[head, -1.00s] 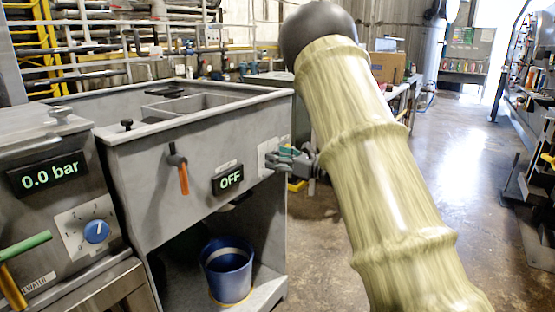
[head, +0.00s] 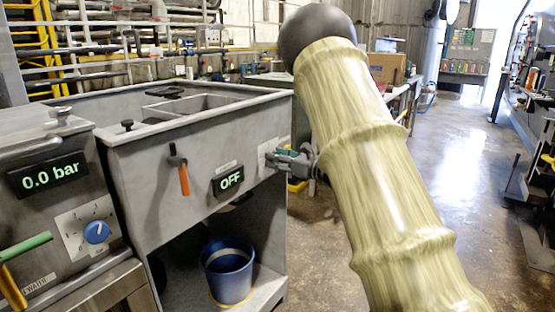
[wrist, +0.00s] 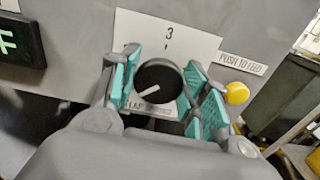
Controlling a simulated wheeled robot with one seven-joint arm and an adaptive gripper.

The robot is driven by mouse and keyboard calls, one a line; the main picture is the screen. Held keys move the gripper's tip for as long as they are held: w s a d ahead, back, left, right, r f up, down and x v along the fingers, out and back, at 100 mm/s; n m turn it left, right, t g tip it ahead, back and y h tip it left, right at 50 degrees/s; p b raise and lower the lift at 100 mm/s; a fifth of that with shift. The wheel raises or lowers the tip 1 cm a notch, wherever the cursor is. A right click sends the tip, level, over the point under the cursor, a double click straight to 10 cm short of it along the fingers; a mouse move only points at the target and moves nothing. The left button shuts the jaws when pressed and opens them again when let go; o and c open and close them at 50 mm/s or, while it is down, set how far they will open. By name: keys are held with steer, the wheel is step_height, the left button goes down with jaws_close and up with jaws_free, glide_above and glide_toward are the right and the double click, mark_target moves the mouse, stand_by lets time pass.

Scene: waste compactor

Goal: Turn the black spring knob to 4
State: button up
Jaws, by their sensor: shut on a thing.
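The black knob (wrist: 157,76) sits on a white dial plate (wrist: 190,42) in the wrist view. A white pointer line shows on the knob, slanting toward the lower left and upper right. The number 3 with a small tick is on the plate above it; other numbers are hidden by the fingers. My gripper (wrist: 160,92) has its teal-padded fingers on either side of the knob, shut on it. In the head view my gripper (head: 285,160) is at the right end of the cabinet front, and the knob is hidden there.
A yellow button (wrist: 237,93) lies just right of the fingers, under a "PUSH TO FEED" label. An OFF display (head: 228,180) and an orange-handled lever (head: 181,175) are left of my gripper. A blue knob (head: 96,232) and blue bucket (head: 228,272) are farther off.

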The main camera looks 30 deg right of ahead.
steer(key=shift+f+n+p, duration=0.15)
steer(key=shift+n+p, duration=3.3)
steer(key=shift+n, duration=1.9)
steer(key=shift+f+n+p, duration=0.2)
steer(key=shift+n+p, duration=3.25)
steer(key=shift+n, duration=1.95)
steer(key=shift+f+n+p, duration=0.15)
steer(key=shift+n+p, duration=3.3)
steer(key=shift+n, duration=1.9)
steer(key=shift+s, duration=0.1)
steer(key=o, duration=1)
steer(key=shift+f, duration=0.1)
steer(key=shift+c, duration=0.2)
